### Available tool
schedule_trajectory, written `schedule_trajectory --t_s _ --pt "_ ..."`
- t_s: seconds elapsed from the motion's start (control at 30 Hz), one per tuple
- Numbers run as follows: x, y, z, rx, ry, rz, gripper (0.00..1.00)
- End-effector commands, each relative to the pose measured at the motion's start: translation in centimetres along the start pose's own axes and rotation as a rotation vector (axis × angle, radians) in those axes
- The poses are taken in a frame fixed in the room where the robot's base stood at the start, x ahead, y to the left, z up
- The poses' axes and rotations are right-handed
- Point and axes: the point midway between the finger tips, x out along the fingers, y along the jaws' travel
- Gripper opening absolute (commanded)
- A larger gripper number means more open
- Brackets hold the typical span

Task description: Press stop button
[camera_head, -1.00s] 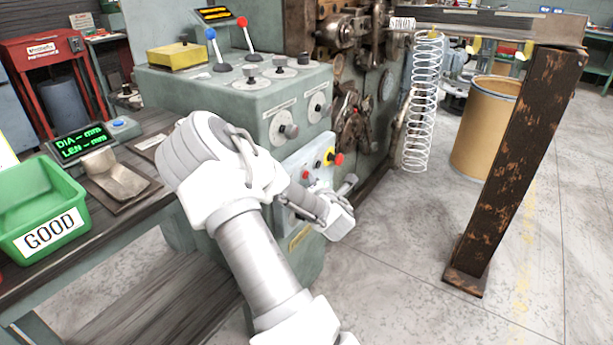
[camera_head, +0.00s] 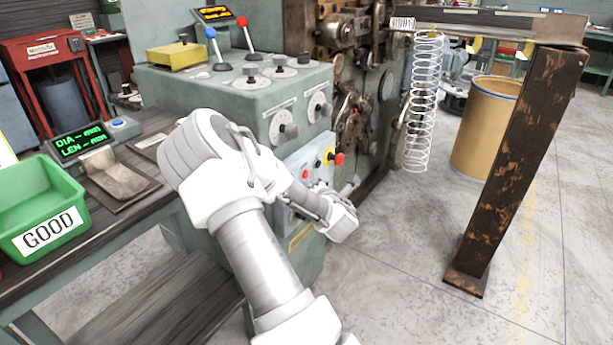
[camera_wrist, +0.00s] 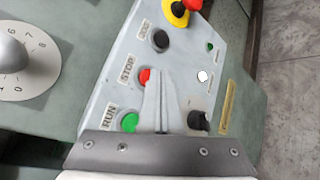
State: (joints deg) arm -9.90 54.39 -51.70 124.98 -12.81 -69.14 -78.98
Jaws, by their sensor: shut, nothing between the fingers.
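The red stop button (camera_wrist: 145,76) sits beside its STOP label on the pale control panel (camera_wrist: 115,75) in the wrist view. My gripper (camera_wrist: 158,74) is shut and empty. Its fingertips appear just right of the red button and overlap its edge in the picture; I cannot tell whether they touch it. In the head view, the small red button (camera_head: 306,174) shows on the panel front, above my white wrist. The fingertips are not clear there.
A green RUN button (camera_wrist: 128,122), a black JOG button (camera_wrist: 160,40) and a red emergency knob (camera_wrist: 193,5) are close by. A black knob (camera_wrist: 198,120) is right of my fingers. A rusty post (camera_head: 510,165) and a hanging spring (camera_head: 421,105) stand right.

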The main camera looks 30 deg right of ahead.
Motion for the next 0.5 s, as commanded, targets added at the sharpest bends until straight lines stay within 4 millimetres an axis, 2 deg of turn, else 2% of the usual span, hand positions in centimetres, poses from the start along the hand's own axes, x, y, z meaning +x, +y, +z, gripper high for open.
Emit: schedule_trajectory --t_s 0.5 --pt "-0.84 -0.72 0.71 0.001 -0.004 -0.002 0.0"
